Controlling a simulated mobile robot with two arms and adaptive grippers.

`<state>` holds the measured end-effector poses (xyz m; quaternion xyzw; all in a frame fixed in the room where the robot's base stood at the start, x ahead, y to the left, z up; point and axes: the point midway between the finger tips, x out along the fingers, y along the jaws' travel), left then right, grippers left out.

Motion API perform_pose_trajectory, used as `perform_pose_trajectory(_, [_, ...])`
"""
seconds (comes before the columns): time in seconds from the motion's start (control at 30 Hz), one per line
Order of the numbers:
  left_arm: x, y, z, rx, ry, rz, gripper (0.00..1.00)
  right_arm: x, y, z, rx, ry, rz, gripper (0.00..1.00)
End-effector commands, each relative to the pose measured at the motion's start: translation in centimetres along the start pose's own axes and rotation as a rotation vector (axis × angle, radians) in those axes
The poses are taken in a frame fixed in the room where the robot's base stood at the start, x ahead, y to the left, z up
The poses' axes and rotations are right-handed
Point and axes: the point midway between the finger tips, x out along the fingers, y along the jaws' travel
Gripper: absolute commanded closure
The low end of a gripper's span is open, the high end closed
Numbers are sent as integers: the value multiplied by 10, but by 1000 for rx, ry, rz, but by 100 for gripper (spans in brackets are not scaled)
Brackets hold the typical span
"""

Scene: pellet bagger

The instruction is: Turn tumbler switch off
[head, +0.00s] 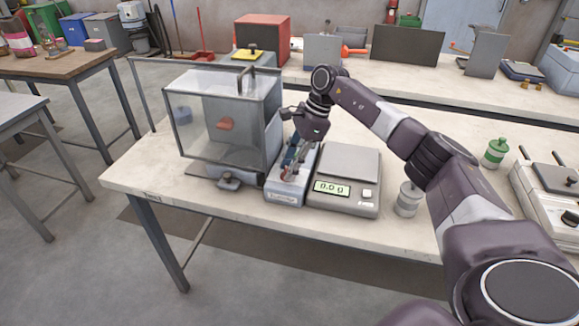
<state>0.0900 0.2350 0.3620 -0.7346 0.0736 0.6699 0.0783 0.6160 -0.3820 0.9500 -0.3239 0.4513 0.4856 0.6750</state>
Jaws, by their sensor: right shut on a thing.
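A narrow grey-blue switch box (285,194) stands on the light worktop, between a clear-walled chamber and a scale. My right gripper (290,170) reaches down onto the top of this box from above. Its fingers are shut on the small tumbler switch there. The fingers cover most of the switch, so I cannot tell which way it is tilted. My left gripper is not in view.
The clear-walled chamber (205,130) stands close on the left of the box. A scale (344,185) reading 0.0 g stands close on the right. A grey cylindrical weight (408,200) and a green-topped jar (494,153) are further right. The front worktop edge is clear.

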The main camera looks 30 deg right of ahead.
Motion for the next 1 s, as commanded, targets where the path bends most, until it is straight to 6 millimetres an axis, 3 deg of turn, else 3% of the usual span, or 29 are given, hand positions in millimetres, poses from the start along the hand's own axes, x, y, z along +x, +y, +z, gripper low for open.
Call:
perform_pose_trajectory(0.1, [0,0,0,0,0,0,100,-2,-1,0,0,-1,-5,94])
perform_pose_trajectory(0.13, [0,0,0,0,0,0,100,-2,-1,0,0,-1,-5,68])
perform_pose_trajectory(0.27, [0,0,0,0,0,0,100,-2,-1,0,0,-1,-4,53])
perform_pose_trajectory(0.67, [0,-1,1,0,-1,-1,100,-9,-1,0,1,0,-4,52])
perform_pose_trajectory(1.0, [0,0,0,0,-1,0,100,-77,-2,0,1,-2,-7,52])
